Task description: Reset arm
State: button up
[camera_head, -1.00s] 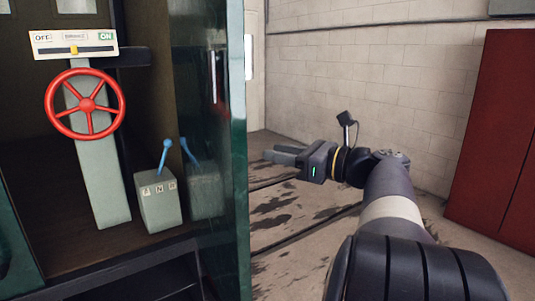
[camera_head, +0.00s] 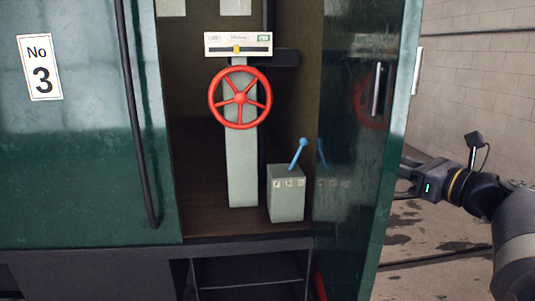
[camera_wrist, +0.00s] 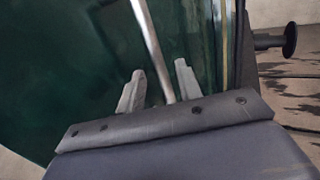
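My gripper (camera_head: 408,170) is at the right in the head view, beside the edge of the open green door; its fingertips are partly hidden there. In the wrist view my gripper (camera_wrist: 160,67) has two grey fingers spread apart, with nothing held. A pale metal bar (camera_wrist: 150,35) on a dark green panel (camera_wrist: 75,75) shows between and beyond the fingers; I cannot tell how far off it is. My arm reaches in from the right edge of the head view.
The tram cab holds a red handwheel (camera_head: 240,98), a scale plate (camera_head: 238,44) with its yellow pointer near the middle, and a grey box (camera_head: 287,195) with a blue lever (camera_head: 298,153). The green door (camera_head: 350,210) stands close to my arm. Stained floor lies at right.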

jog(key=x, duration=0.3)
jog(key=shift+w+a+p, duration=0.2)
jog(key=shift+w+p, duration=0.05)
jog(key=shift+p, duration=0.1)
jog(key=shift+a, duration=0.4)
jog(key=shift+d, duration=0.2)
